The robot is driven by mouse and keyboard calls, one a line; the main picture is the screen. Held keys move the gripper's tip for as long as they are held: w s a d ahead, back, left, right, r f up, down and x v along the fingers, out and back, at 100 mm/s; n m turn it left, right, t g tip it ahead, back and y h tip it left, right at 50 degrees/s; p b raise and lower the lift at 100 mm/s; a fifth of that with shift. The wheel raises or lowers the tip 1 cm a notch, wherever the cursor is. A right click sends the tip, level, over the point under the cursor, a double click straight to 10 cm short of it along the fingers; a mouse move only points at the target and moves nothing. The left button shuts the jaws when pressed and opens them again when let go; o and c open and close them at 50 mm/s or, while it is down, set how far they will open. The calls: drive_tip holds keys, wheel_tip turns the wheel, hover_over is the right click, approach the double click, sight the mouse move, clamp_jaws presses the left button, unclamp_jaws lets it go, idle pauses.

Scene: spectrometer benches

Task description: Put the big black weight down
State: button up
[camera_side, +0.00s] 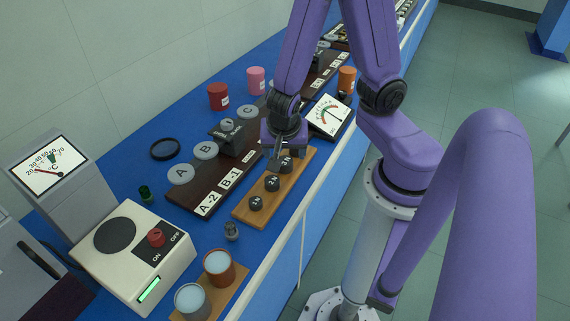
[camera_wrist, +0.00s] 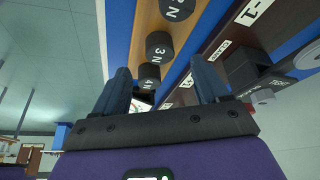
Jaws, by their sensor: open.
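Several black cylindrical weights stand upright in a row on a wooden strip (camera_side: 240,213). In the side view the nearest three are the 1N weight (camera_side: 256,202), the 2N weight (camera_side: 272,183) and the 3N weight (camera_side: 286,165). The wrist view shows the 3N weight (camera_wrist: 159,46) and, beyond it, the 4N weight (camera_wrist: 149,76), which my gripper hides in the side view. My gripper (camera_side: 277,158) is over the far part of the strip, its jaws open and empty. In the wrist view the 4N weight appears between the fingers (camera_wrist: 160,68); I cannot tell whether they touch it.
A dark board (camera_side: 188,196) with grey discs and a black block (camera_side: 236,137) lies left of the strip. A dial meter (camera_side: 330,116) stands close behind my gripper. A hot plate (camera_side: 133,252), two beakers (camera_side: 219,268) and a small dark weight (camera_side: 231,232) are nearer the front.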

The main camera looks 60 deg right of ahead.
sight(285, 161)
drive_tip(key=shift+x, duration=2.9)
clamp_jaws()
drive_tip(key=shift+r, duration=0.1)
drive_tip(key=shift+r, duration=4.75)
drive_tip(key=w+r+n+t+y, duration=0.1)
drive_tip(key=w+r+n, duration=0.3)
drive_tip(key=w, duration=0.4)
drive_tip(key=w+a+r+n+t+y, duration=0.1)
drive_tip(key=w+r+n, duration=0.4)
drive_tip(key=w, duration=0.3)
drive_tip(key=shift+r+y, duration=0.3)
drive_tip(key=shift+r, duration=0.2)
